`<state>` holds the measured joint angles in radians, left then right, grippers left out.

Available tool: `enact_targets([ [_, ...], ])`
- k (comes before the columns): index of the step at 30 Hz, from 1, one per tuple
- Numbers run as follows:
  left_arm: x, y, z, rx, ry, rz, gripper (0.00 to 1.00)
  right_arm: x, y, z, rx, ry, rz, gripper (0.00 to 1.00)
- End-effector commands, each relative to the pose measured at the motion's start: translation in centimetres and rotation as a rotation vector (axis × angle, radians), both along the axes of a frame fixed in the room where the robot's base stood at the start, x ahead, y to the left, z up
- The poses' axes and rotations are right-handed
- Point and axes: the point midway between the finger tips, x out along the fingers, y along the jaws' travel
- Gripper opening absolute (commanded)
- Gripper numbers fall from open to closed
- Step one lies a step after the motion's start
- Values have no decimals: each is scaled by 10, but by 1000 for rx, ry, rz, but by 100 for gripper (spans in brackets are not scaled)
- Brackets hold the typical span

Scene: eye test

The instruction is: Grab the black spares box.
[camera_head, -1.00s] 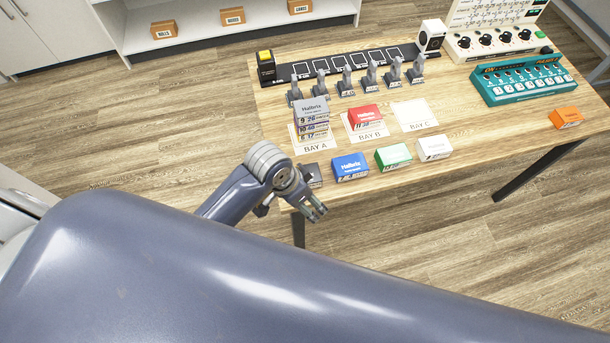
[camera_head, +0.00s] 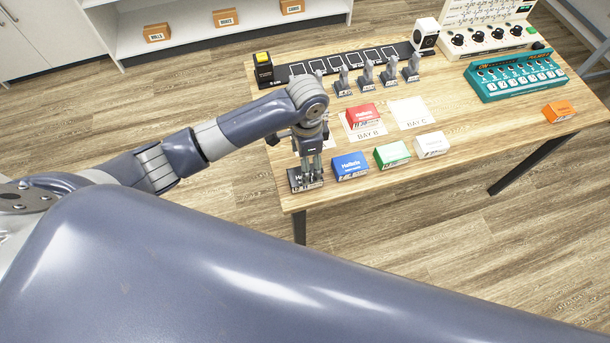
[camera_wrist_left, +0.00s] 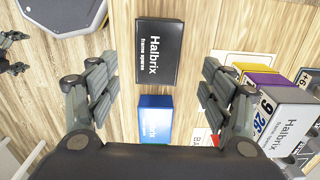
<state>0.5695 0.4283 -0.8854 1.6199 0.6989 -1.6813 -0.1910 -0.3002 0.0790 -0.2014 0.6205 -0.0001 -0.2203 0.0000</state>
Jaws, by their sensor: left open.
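The black spares box (camera_head: 306,184) lies at the front left corner of the table, partly hidden by my left gripper in the head view. In the left wrist view the black box (camera_wrist_left: 158,52) shows its white "Halbrix frame spares" lettering. My left gripper (camera_head: 309,168) points down over the box. In the wrist view its fingers (camera_wrist_left: 158,82) are open, with a gap to the box on both sides and nothing held. A small dark part (camera_wrist_left: 12,45) at the left edge of the wrist view looks like my right gripper; its jaws are too small to read.
A blue box (camera_head: 350,166) lies just right of the black box, then a green box (camera_head: 392,155) and a white one (camera_head: 432,144). A red box (camera_head: 361,116) lies on Bay B.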

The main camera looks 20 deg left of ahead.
Motion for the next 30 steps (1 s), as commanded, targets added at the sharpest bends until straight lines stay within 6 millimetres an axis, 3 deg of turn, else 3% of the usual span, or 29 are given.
enact_targets([
  [8,-2,1,-24,0,1,1,73,0,-4,6,-4,0,1,95],
  [16,-6,2,-62,1,-1,1,73,0,-4,16,-4,0,0,95],
  [26,-6,2,-70,-1,-3,-1,73,0,-3,16,-3,0,-1,95],
  [30,-6,2,-70,-1,-3,0,42,0,-1,16,-1,0,-2,95],
])
